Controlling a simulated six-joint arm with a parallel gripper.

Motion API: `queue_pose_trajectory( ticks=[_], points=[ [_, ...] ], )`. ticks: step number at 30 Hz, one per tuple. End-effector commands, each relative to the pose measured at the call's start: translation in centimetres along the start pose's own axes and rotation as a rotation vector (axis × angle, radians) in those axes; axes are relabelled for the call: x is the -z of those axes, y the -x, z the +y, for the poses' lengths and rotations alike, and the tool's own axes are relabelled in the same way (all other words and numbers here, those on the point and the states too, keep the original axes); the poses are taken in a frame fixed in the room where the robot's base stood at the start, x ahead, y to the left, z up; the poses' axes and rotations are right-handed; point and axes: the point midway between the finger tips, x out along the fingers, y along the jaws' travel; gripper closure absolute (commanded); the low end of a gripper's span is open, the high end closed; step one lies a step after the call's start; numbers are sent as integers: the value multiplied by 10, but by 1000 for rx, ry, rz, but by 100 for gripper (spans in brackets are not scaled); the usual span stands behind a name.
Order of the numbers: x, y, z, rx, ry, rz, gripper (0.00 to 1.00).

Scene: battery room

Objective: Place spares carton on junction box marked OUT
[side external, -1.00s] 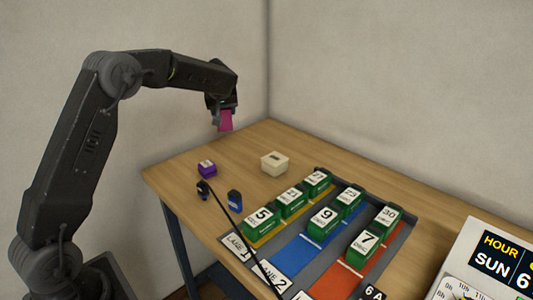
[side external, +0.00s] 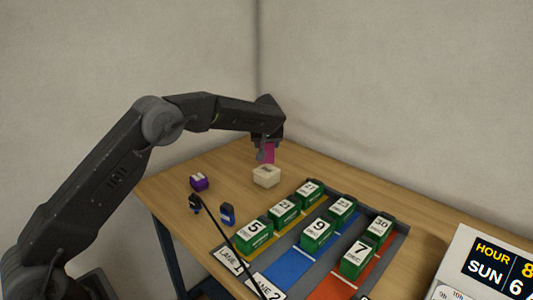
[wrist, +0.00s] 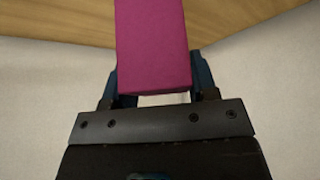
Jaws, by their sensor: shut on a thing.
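The magenta spares carton (side external: 270,153) is in my gripper (side external: 265,149), upright over the cream junction box (side external: 266,178). In the wrist view the carton (wrist: 152,45) sits between the two fingers of my gripper (wrist: 157,82), which is shut on it. In the side view the carton's lower end appears just above the box's top. I cannot tell whether they touch. The box stands on the wooden table; any marking on it is too small to read. The wrist view does not show the box.
A purple block (side external: 199,182) and a blue block (side external: 227,215) stand on the table (side external: 215,160) left of the box, with a small black item and cable. A lane tray (side external: 392,246) with several green numbered blocks lies to the right.

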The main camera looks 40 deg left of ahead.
Motion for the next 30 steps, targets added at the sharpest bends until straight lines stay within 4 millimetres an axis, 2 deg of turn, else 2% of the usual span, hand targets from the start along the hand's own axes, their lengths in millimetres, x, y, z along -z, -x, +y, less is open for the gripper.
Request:
queue_pose_trajectory(
  ticks=[9, 21, 22, 29, 30],
  points=[
    [-19, -32, 0, 0, -1, 0, 76],
    [-22, -37, 0, 0, 0, 0, 76],
    [-22, -37, 0, 0, 0, 0, 44],
    [-22, -36, 0, 0, 0, 0, 22],
    [-22, -36, 0, 0, 0, 0, 21]
  ],
)
